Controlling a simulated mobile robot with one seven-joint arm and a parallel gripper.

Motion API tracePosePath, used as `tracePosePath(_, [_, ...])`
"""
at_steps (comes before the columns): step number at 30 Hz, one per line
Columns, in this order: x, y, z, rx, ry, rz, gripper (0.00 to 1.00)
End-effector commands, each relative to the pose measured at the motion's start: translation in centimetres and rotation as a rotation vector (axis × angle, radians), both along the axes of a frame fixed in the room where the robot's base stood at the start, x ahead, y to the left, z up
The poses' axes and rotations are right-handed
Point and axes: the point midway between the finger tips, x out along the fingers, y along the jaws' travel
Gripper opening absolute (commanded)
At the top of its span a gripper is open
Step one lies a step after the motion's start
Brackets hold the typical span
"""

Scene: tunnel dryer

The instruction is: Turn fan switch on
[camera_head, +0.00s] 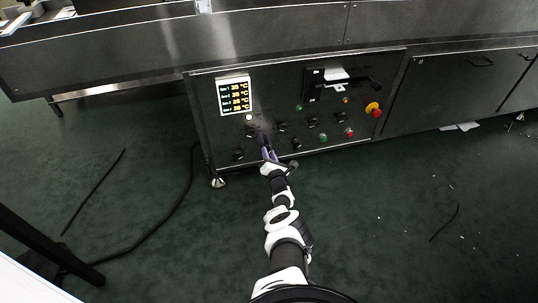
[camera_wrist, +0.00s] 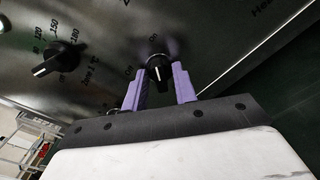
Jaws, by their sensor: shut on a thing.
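My gripper (camera_head: 266,154) reaches the lower left part of the dryer's dark control panel (camera_head: 330,135) in the head view. In the wrist view my gripper (camera_wrist: 159,82) has its two purple fingers on either side of a black rotary switch (camera_wrist: 158,67) with a white pointer line, and is shut on it. In the head view my gripper hides the held switch.
A temperature display (camera_head: 234,96) is at the panel's upper left. Several other knobs and coloured buttons are nearby, with a red emergency stop (camera_head: 374,109) at the right. A black cable (camera_head: 165,220) lies on the green floor at left.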

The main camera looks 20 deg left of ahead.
Motion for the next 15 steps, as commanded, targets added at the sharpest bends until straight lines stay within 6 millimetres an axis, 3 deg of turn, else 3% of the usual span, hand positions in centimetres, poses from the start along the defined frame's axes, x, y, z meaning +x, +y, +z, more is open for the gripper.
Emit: tracePosePath(15, [-0.09, -0.01, -0.15, 0.033, 0.025, 0.000, 0.05])
